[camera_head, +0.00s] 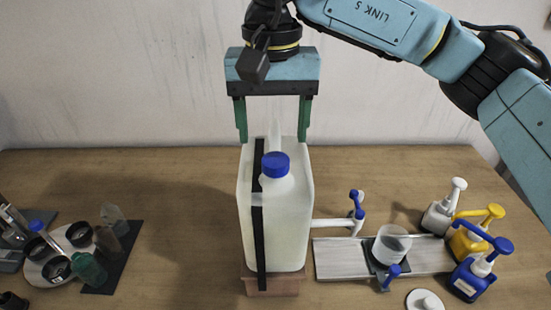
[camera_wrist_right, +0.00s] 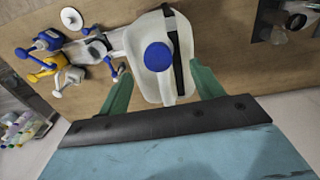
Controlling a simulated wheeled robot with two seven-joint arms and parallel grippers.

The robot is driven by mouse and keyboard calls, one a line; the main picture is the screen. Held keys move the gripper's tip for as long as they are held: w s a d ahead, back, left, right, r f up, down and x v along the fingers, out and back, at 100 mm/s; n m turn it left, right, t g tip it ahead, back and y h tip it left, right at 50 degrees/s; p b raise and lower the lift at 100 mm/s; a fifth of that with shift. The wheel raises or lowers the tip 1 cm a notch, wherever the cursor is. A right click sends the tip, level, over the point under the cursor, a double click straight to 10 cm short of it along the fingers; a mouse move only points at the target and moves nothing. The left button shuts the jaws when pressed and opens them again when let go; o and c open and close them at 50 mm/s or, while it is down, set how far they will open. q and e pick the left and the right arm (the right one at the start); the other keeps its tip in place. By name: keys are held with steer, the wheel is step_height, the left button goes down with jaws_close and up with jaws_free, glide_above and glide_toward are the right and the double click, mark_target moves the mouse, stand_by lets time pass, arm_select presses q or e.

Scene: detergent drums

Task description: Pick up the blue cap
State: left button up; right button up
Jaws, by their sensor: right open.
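The blue cap (camera_head: 276,165) sits on the neck of a tall white canister (camera_head: 288,222) that stands upright on a brown block (camera_head: 272,284). In the right wrist view the cap (camera_wrist_right: 157,57) shows as a round blue disc from above. My right gripper (camera_head: 273,138) is open, with its green fingers pointing down and spread wide at the canister's top, behind the cap in the head view. In the wrist view the fingers (camera_wrist_right: 158,68) lie on either side of the canister, apart from the cap. My left gripper is not in view.
A black strap (camera_head: 258,215) runs down the canister, and a spout with a blue tap (camera_head: 357,207) sticks out right. A clear cup (camera_head: 391,244) stands on a grey board. White, yellow and blue pump bottles (camera_head: 471,279) stand at right. Small jars (camera_head: 88,268) crowd the left.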

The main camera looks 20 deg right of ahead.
mark_target(275, 159)
steer(key=shift+d+f+p, duration=0.1)
steer(key=shift+f+p, duration=0.25)
steer(key=shift+f, duration=0.45)
step_height(275, 159, down, 3)
steer(key=shift+d+r+p, duration=0.1)
steer(key=shift+r+p, duration=0.1)
steer(key=shift+p, duration=0.2)
steer(key=shift+f, duration=0.55)
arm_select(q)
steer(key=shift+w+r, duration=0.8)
arm_select(e)
steer(key=c, duration=1)
